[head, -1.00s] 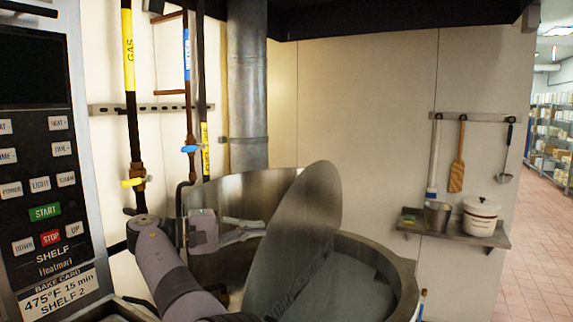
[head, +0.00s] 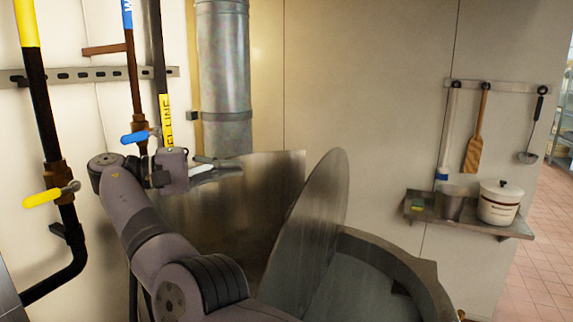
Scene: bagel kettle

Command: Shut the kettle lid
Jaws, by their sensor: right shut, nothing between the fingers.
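The kettle (head: 400,262) is a round steel vessel at the lower right, with its near part cut off by the picture edge. Its flat grey lid (head: 318,225) stands raised and tilted, almost edge-on, over the left side of the opening. The part of the kettle left of the lid is hidden by the lid and my arm. My right gripper (head: 222,168) is shut and empty. It is left of the lid, near the top edge of the steel splash panel, and appears apart from the lid. My left gripper is not in view.
A curved steel splash panel (head: 225,215) stands behind the kettle. A steel flue (head: 223,80) and pipes with a blue valve handle (head: 140,136) and yellow valve handle (head: 42,198) are at left. A wall shelf (head: 470,225) holds a white pot (head: 500,203) at right.

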